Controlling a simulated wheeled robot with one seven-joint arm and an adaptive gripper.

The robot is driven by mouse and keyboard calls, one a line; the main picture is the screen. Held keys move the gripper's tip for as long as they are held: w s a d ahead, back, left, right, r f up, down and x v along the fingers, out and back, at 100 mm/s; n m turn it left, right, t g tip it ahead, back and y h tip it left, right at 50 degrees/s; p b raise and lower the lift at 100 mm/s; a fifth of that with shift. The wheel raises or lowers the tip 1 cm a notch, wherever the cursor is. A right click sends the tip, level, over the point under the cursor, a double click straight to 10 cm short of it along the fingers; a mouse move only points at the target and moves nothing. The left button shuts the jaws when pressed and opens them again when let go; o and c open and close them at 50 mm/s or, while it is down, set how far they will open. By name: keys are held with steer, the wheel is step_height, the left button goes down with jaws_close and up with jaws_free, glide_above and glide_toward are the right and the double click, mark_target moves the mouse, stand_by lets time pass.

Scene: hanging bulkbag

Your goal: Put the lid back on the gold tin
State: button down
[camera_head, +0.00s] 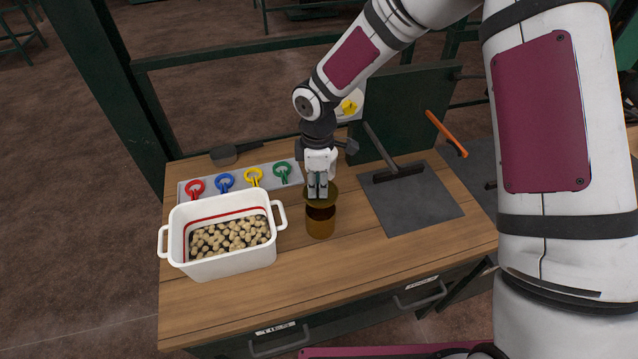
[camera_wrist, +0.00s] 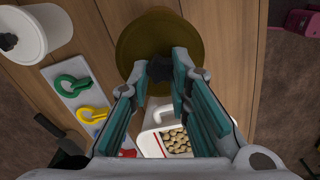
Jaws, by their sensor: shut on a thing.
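The gold tin (camera_head: 320,229) stands upright on the wooden bench, right of the white tub. Its dark open mouth shows below the lid. The round gold-brown lid (camera_head: 329,199) is held just above the tin, with a small gap at the front. My gripper (camera_head: 318,192) is over the tin and points down. In the wrist view, my gripper (camera_wrist: 160,82) is shut on the dark knob (camera_wrist: 160,70) of the lid (camera_wrist: 150,40). The lid hides the tin in the wrist view.
A white tub (camera_head: 225,262) of potato-like lumps stands close on the left. Behind it, a grey strip (camera_head: 222,180) carries red, blue, yellow and green rings. A dark mat (camera_head: 420,210) with a brush-like tool (camera_head: 398,172) lies right. The bench front is clear.

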steer(key=shift+f+b, duration=0.65)
steer(key=shift+f, duration=2.1)
steer(key=shift+f+b, duration=0.15)
steer(key=shift+b, duration=0.15)
stand_by(0.5)
steer(key=c, duration=0.9)
jaws_free()
steer(key=shift+r+p, duration=0.85)
steer(key=shift+r, duration=2.65)
jaws_close()
